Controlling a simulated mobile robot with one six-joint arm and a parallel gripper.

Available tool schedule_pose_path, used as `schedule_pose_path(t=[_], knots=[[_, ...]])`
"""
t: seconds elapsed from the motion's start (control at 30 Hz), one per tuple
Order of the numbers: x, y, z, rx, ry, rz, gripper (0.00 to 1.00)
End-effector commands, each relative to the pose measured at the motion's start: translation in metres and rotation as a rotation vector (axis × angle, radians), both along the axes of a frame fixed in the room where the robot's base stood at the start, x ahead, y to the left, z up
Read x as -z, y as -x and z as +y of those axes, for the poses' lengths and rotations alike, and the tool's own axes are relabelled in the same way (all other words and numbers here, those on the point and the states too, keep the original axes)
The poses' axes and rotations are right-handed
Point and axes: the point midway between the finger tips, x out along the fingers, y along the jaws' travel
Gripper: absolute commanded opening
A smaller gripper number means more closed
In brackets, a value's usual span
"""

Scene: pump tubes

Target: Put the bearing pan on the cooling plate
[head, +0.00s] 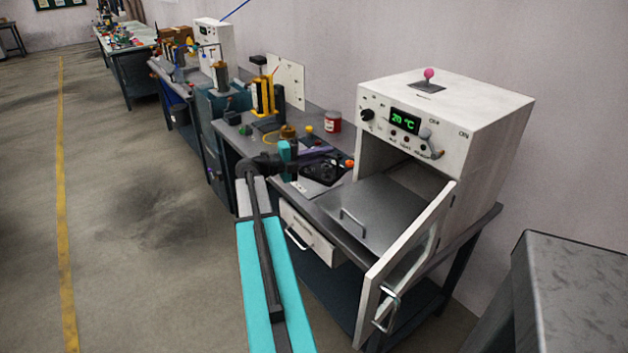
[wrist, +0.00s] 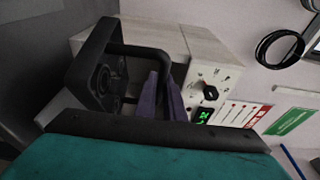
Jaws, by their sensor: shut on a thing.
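The bearing pan (head: 328,173) is a dark pan with ring-shaped parts in it, above the bench just left of the oven. In the wrist view the pan (wrist: 88,62) shows at the left, with round parts inside and a black bar-like handle. My gripper (head: 322,152) has purple fingers beside the pan. In the wrist view the fingers of my gripper (wrist: 164,98) are close together at the handle and shut on the pan. I cannot tell how high the pan is above the bench. The cooling plate cannot be clearly told apart; a dark flat surface shows around the pan.
The white oven (head: 480,115) reads 20 °C, and its door (head: 408,260) stands open to the front. A grey metal tray (head: 385,205) with a handle sticks out of it. A red can (head: 333,121) stands behind the pan. A grey cabinet (head: 575,290) is at right. Floor is clear at left.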

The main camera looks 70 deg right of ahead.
Motion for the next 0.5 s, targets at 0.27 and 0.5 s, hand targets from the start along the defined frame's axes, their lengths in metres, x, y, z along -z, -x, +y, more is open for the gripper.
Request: schedule_pose_path(t=[0.27, 0.5], knots=[[0.001, -0.038, -0.034, -0.205, 0.002, -0.003, 0.0], [0.003, -0.07, -0.059, -0.377, 0.002, -0.005, 0.0]])
